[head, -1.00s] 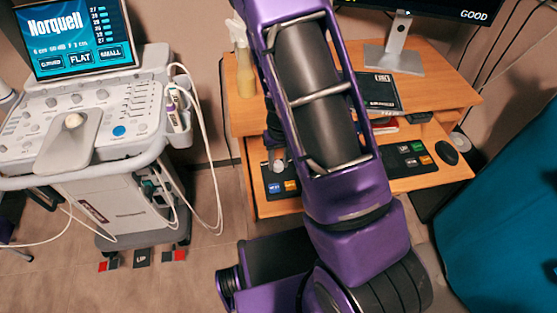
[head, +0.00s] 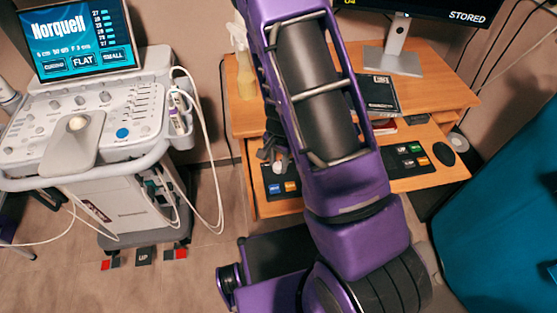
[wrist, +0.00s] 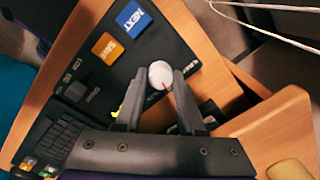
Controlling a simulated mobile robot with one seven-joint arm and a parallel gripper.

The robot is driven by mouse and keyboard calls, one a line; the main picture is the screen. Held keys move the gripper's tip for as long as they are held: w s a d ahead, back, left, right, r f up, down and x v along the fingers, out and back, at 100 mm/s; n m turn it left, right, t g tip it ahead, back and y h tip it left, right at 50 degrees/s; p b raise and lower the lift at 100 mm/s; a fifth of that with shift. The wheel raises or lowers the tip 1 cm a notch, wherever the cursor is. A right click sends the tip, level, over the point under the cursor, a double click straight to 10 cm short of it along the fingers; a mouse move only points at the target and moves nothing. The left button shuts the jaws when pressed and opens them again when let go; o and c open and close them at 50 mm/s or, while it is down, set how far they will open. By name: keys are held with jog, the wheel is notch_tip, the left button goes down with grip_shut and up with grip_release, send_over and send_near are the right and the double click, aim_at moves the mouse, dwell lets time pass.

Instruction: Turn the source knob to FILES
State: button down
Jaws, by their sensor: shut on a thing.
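The source knob (wrist: 160,71) is a round white knob with a red pointer line, on a dark control panel (wrist: 100,75) in the wrist view. The fingers of my gripper (wrist: 159,84) are on either side of it, shut on it. The red line points toward the lower right of the wrist view. Lettering beside the knob is partly covered by the fingers, and I cannot read a FILES mark. In the head view the gripper (head: 274,153) is at the desk's left, largely behind my purple arm, with the white knob just below it.
Blue NEXT (wrist: 133,18) and orange (wrist: 107,47) buttons sit beside the knob. A keyboard (wrist: 52,133) lies along the panel. The wooden desk (head: 445,95) carries a monitor (head: 440,8) reading STORED, a bottle (head: 245,72) and a mouse (head: 443,153). An ultrasound cart (head: 125,195) stands left.

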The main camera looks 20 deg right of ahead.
aim_at(279, 168)
jog(key=m+p, duration=0.1)
jog(key=m, duration=0.2)
jog(key=shift+r+m, duration=0.1)
jog(key=shift+m, duration=0.2)
jog(key=shift+m+p, duration=0.8)
jog(key=shift+m, duration=0.9)
jog(key=c, duration=0.5)
grip_release()
notch_tip(279, 168, up, 17)
jog(key=p, duration=0.1)
jog(key=shift+s+r+p, duration=0.15)
jog(key=shift+s+p, duration=0.25)
